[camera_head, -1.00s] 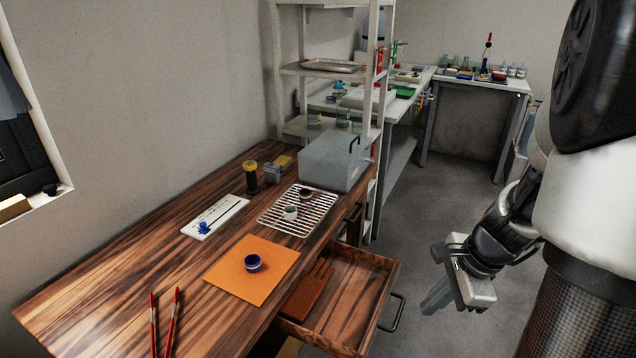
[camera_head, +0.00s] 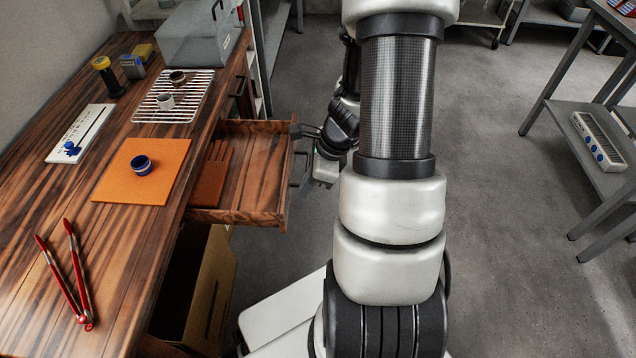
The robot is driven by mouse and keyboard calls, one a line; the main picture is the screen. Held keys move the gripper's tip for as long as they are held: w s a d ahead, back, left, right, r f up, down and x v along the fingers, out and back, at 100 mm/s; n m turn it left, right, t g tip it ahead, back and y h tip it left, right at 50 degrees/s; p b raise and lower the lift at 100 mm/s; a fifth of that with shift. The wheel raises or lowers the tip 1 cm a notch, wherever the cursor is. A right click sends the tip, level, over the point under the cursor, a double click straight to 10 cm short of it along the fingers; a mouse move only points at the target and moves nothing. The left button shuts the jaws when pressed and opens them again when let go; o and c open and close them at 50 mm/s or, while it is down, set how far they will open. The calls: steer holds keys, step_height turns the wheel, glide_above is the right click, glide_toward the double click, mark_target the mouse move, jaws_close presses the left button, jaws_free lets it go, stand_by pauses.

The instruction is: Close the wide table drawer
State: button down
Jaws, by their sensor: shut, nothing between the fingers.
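The wide table drawer (camera_head: 262,170) is pulled out from the right side of the wooden table (camera_head: 125,248). A brown folded item (camera_head: 211,176) lies inside it near the table. The drawer's front panel faces right, with a dark handle (camera_head: 301,160) on its outer face. My gripper (camera_head: 312,172) is just right of the drawer front, close by the handle. It is shut and empty. My arm partly covers the wrist, and I cannot tell whether the fingers touch the front or handle.
On the table are an orange mat (camera_head: 120,184) with a blue cup (camera_head: 141,165), red-handled tongs (camera_head: 72,280), a wire rack (camera_head: 190,106) and a clear box (camera_head: 190,35). A cardboard box (camera_head: 213,285) stands below the drawer. A grey shelf unit (camera_head: 600,150) stands right; floor between is clear.

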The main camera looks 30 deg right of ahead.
steer(key=shift+w+a+r, duration=0.1)
steer(key=shift+w+a, duration=0.5)
steer(key=shift+a, duration=0.3)
steer(key=shift+w+a, duration=0.15)
steer(key=shift+a, duration=0.15)
steer(key=shift+w+a+p, duration=1.1)
steer(key=shift+w+a, duration=0.95)
steer(key=shift+a, duration=0.95)
steer(key=shift+w+a+p, duration=1.15)
steer(key=shift+w+a, duration=0.85)
steer(key=shift+a, duration=1)
steer(key=shift+w+a+p, duration=1.1)
steer(key=shift+w+a, duration=0.95)
steer(key=shift+a, duration=0.95)
steer(key=shift+d, duration=0.1)
